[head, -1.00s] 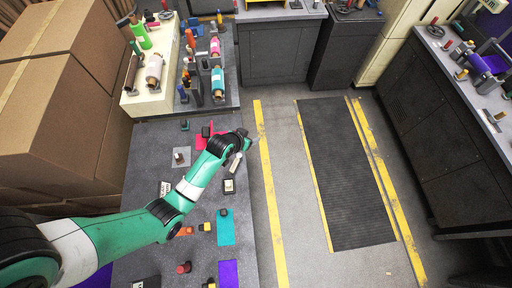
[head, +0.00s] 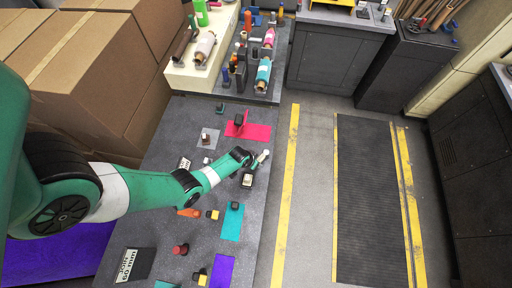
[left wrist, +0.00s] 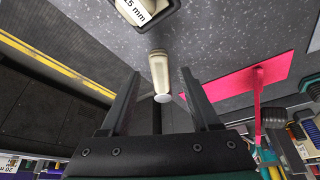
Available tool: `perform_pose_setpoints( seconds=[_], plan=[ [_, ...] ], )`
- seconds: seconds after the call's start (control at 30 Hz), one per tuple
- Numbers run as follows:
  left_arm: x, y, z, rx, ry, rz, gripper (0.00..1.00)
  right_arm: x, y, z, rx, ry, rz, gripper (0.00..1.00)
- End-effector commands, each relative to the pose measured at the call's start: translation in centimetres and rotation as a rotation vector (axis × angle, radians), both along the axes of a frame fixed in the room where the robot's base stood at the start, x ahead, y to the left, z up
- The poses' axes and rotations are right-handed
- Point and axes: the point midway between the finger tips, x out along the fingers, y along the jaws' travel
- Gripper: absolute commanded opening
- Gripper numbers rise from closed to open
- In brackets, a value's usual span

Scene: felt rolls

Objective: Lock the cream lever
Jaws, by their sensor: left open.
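The cream lever (left wrist: 159,70) shows in the left wrist view as a short pale handle with a rounded end. It lies between the two fingers of my left gripper (left wrist: 162,92); I cannot tell whether they touch it. The gripper is open. My right gripper is not in view.
On the grey table (head: 165,150) lie a pink felt strip (head: 258,133), a teal strip (head: 232,226) and a purple strip (head: 223,268). A red knob (head: 180,249) and an orange piece (head: 189,212) stand nearby. Cardboard boxes (head: 105,60) stand at left; the aisle at right is clear.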

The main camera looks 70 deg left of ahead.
Motion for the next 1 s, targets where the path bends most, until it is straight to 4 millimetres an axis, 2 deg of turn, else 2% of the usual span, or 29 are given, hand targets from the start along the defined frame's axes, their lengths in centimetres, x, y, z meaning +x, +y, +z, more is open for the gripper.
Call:
perform_pose_setpoints(
  seconds=[0.03, 0.1, 0.43, 0.77, 0.8, 1.0],
  plan=[
    [0.31, 0.2, -1.23, 0.0, 0.0, 0.0, 0.62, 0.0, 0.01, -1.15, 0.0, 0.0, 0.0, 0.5],
    [0.51, 0.31, -1.71, 0.0, 0.0, 0.0, 0.62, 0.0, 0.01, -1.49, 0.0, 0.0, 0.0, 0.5],
    [0.7, 0.42, -1.77, 0.001, -0.002, 0.0, 0.62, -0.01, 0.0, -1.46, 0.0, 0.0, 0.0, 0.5],
    [0.68, 0.4, -1.78, 0.001, -0.001, 0.0, 0.03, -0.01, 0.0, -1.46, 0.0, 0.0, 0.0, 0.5],
    [0.68, 0.4, -1.78, 0.001, -0.001, 0.0, 0.0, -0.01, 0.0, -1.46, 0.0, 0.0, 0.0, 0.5],
    [0.68, 0.39, -1.79, 0.001, -0.001, 0.0, 0.0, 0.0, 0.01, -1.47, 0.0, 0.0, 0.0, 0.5]
  ],
)
